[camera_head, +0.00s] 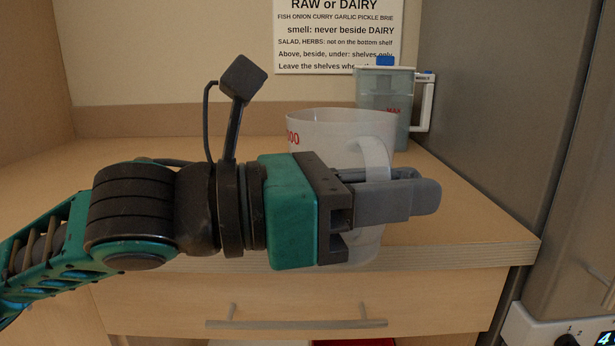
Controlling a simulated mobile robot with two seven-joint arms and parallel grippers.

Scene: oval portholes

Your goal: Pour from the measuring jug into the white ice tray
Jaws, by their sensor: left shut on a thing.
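The measuring jug (325,128) is a translucent white vessel with red markings on its upper left side. It looks upright at the front of the counter, and its lower part overlaps the counter's front edge in the picture. My left gripper (418,193) is shut on the jug at its handle side, with the fingers across the handle. My gripper hides much of the jug's body, and I cannot see its contents. I cannot make out the white ice tray. My right gripper is not in view.
A clear pitcher (388,95) with a blue-topped lid and white handle stands behind the jug. The wooden counter (465,212) is clear at right and left. A drawer (420,300) is below, a tall grey cabinet side (510,90) at right, and a sign (335,40) on the wall.

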